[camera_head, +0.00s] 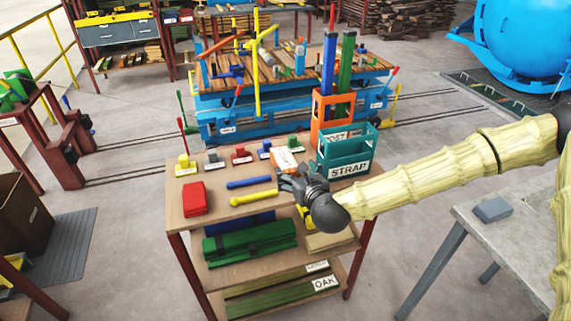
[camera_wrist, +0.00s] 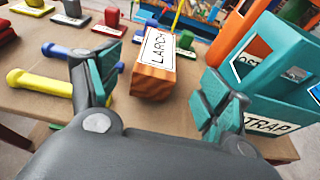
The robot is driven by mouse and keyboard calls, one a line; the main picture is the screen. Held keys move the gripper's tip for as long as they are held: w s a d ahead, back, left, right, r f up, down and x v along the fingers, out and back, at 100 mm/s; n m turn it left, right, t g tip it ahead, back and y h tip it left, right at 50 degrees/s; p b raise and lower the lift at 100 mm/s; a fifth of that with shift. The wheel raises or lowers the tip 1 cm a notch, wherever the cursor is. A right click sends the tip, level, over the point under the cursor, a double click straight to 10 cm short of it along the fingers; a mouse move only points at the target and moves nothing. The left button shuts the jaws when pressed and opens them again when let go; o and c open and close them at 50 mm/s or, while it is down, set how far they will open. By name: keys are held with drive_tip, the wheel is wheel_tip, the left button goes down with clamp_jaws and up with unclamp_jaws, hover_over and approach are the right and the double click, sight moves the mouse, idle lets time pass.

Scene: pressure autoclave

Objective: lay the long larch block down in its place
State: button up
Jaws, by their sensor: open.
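A wooden block with a white LARCH label (camera_wrist: 153,80) lies on the table top in the wrist view, label up and its orange-brown end towards me. In the head view the labelled block (camera_head: 284,159) sits just behind my gripper. My gripper (camera_head: 284,180) is open, with its teal-padded fingers (camera_wrist: 156,92) spread wide. The block shows beyond and between the fingers; I see no contact. Nothing is held. I cannot tell which spot is the block's place.
A teal STRAP bin (camera_head: 345,155) stands close to my gripper's right, beside an orange POST rack (camera_head: 333,112). Blue (camera_head: 249,182) and yellow (camera_head: 254,197) handles lie at the left, with a red case (camera_head: 195,199). A lower shelf has an OAK label (camera_head: 325,283).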

sight(285, 160)
drive_tip(key=p+x, duration=0.1)
drive_tip(key=x, duration=0.3)
drive_tip(key=shift+w+a, duration=0.1)
drive_tip(key=shift+a, duration=0.05)
drive_tip(key=shift+r+p+x, duration=0.2)
drive_tip(key=shift+p+x, duration=1.1)
drive_tip(key=shift+x, duration=0.95)
drive_tip(key=shift+w+a+f, duration=0.1)
drive_tip(key=shift+w+f, duration=0.15)
drive_tip(key=shift+w, duration=0.2)
drive_tip(key=c, duration=1.2)
drive_tip(key=shift+c, duration=0.6)
drive_tip(key=shift+r, duration=0.2)
